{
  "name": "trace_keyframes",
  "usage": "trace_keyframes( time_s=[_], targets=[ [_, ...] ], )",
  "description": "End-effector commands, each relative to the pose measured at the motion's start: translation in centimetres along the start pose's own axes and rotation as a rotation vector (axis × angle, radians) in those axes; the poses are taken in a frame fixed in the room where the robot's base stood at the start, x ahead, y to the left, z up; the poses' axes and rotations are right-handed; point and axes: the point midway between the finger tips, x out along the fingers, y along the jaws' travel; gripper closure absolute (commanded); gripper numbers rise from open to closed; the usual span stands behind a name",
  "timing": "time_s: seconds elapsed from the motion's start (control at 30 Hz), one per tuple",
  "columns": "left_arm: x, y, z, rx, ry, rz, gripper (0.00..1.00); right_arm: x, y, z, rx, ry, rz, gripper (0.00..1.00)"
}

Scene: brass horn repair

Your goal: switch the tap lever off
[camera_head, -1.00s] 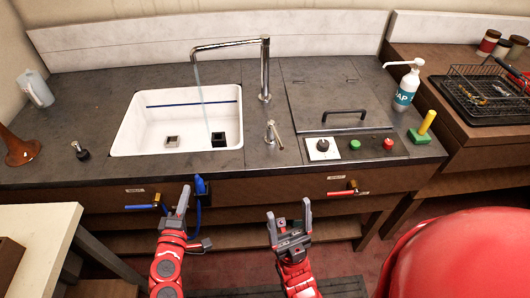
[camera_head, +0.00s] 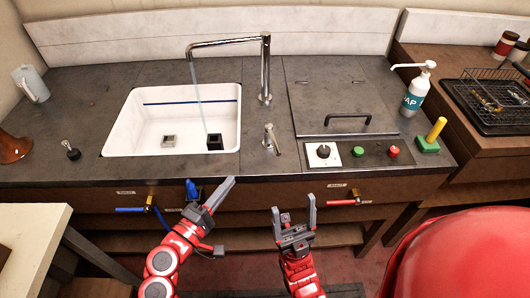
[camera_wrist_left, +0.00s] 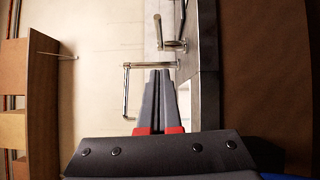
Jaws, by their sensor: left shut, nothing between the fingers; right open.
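The tap lever (camera_head: 272,137) is a short post with a slanted handle on the counter, right of the sink. My left gripper (camera_head: 232,181) is shut and empty at the counter's front edge, below and left of the lever, apart from it. In the left wrist view, its closed fingers (camera_wrist_left: 160,75) point towards the tap (camera_wrist_left: 165,66) and the lever (camera_wrist_left: 172,45). My right gripper (camera_head: 293,216) is open and empty in front of the counter.
A panel with a black knob (camera_head: 323,150), a green button (camera_head: 358,152) and a red button (camera_head: 393,151) lies right of the lever. Blue (camera_head: 130,209) and red (camera_head: 341,203) handled valves are on the counter front. A soap bottle (camera_head: 415,94) stands at the right.

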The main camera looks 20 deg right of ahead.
Motion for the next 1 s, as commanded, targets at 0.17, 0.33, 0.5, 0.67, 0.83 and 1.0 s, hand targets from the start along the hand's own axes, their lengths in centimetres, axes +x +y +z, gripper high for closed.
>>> trace_keyframes(
  time_s=[0.17,0.33,0.5,0.67,0.83,1.0],
  targets=[
    [0.6,0.1,0.0,0.001,-0.002,0.0,1.0,0.3,0.0,0.0,0.0,0.0,0.0,0.21],
    [3.0,0.2,0.2,0.0,-0.006,-0.003,1.0,1.2,0.1,-0.2,0.0,0.0,0.0,0.21],
    [6.7,0.4,0.1,0.002,-0.003,-0.001,1.0,2.3,0.1,-0.4,0.0,0.0,0.0,0.21],
    [10.0,0.3,0.1,0.001,-0.005,-0.001,1.0,3.2,0.2,-0.5,0.0,0.0,0.0,0.21],
    [11.8,0.2,1.8,0.0,-0.002,-0.002,1.0,4.2,0.2,-0.7,0.0,0.0,0.0,0.21],
    [12.7,0.1,2.6,0.001,0.0,-0.002,1.0,4.5,0.2,-0.8,0.0,0.0,0.0,0.21]
  ],
)
